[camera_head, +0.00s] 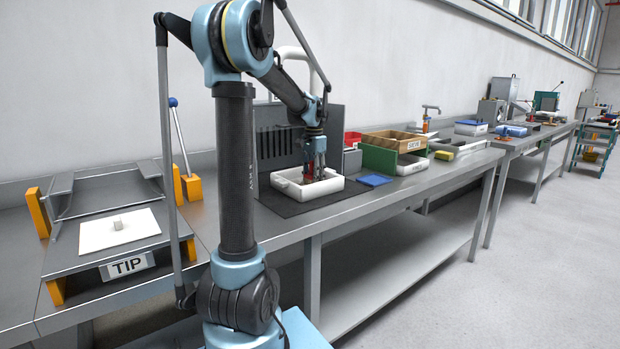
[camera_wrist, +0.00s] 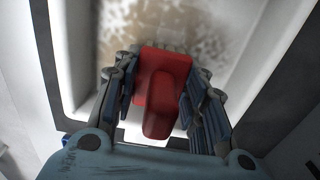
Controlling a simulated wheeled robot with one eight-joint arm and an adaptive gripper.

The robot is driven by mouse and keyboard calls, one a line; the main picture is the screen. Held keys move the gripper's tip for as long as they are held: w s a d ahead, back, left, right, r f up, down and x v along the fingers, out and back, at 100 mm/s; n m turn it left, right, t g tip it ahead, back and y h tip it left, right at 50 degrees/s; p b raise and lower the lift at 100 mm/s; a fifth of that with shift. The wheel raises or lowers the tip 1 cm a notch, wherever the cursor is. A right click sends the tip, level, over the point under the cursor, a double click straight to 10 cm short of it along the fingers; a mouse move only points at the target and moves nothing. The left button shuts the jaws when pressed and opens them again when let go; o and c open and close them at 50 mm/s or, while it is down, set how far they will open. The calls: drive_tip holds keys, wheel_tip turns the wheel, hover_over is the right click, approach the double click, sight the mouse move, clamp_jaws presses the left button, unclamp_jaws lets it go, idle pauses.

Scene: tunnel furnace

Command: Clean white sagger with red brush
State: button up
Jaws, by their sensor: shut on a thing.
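The white sagger (camera_head: 294,190) sits on a dark mat on the bench in the head view. In the wrist view its pale wall (camera_wrist: 72,60) surrounds a floor with brownish residue (camera_wrist: 165,25). My gripper (camera_head: 314,170) is shut on the red brush (camera_wrist: 160,88), which shows between its two fingers in the wrist view. In the head view the brush is a small red patch (camera_head: 308,172) inside the sagger's outline. The brush's lower end is over the residue; whether it touches the floor I cannot tell.
A dark slotted panel (camera_head: 275,140) stands behind the sagger. To its right are a blue flat item (camera_head: 374,180), a green panel (camera_head: 379,159), a wooden sieve box (camera_head: 392,140) and a white bin (camera_head: 412,166). A TIP station (camera_head: 128,266) with a white plate (camera_head: 118,230) is at left.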

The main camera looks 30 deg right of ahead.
drive_tip(key=shift+d, duration=0.75)
drive_tip(key=shift+s+a, duration=0.1)
drive_tip(key=shift+a, duration=1.2)
drive_tip(key=shift+s+d, duration=0.75)
drive_tip(key=shift+s, duration=0.35)
drive_tip(key=shift+s+d, duration=0.7)
drive_tip(key=shift+s, duration=0.35)
drive_tip(key=shift+s+a, duration=0.15)
drive_tip(key=shift+a, duration=1.55)
drive_tip(key=shift+s+a, duration=0.1)
drive_tip(key=shift+a, duration=1.6)
